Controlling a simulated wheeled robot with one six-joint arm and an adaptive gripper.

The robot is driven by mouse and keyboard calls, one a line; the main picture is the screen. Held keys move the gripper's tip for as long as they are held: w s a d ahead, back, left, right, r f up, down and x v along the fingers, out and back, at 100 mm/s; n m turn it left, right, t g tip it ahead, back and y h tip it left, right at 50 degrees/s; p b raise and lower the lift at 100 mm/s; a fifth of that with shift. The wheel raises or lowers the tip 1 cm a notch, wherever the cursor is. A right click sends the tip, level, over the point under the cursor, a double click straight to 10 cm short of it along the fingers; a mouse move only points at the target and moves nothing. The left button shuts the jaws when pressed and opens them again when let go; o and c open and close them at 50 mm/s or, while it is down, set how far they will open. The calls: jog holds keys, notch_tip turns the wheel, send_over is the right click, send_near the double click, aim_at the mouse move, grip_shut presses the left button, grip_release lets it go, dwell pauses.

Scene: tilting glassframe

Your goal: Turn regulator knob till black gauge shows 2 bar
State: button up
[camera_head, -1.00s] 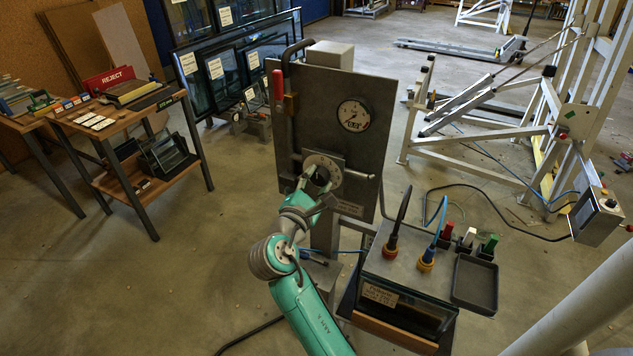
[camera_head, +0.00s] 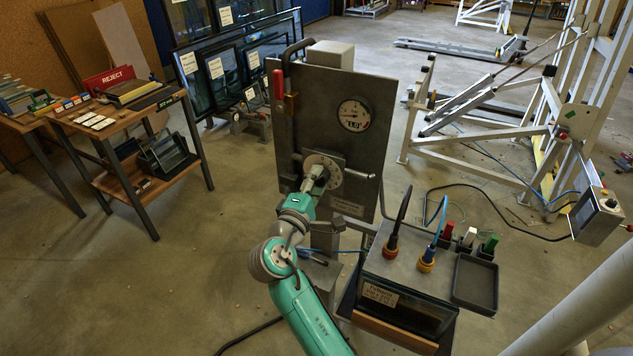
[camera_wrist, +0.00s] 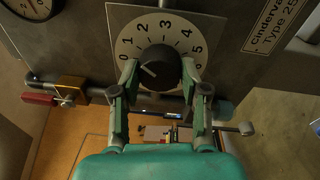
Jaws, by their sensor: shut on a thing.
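The dark round regulator knob (camera_wrist: 160,68) sits on a pale dial numbered 0 to 5 in the wrist view. The white line on its face points up-left, roughly toward the 0 end. My gripper (camera_wrist: 158,85) is shut on the knob, one finger on each side. In the head view my gripper (camera_head: 318,178) reaches the round dial plate (camera_head: 323,170) on the upright metal panel, hiding the knob.
A red-handled valve (camera_head: 278,86) and pipe stand left of the dial. A rod sticks out right of it. A box with cables (camera_head: 405,262) and a black tray (camera_head: 475,283) stand at lower right. The floor to the left is clear up to a wooden cart (camera_head: 120,120).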

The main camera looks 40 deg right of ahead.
jog(key=shift+f+m, duration=0.1)
jog(key=shift+m, duration=2.3)
jog(key=o, duration=1.1)
jog(key=shift+o, duration=0.2)
jog(key=shift+a, duration=0.1)
jog(key=v, duration=1.1)
jog(key=shift+a+f, duration=0.2)
jog(key=shift+a, duration=0.2)
jog(key=shift+f, duration=0.1)
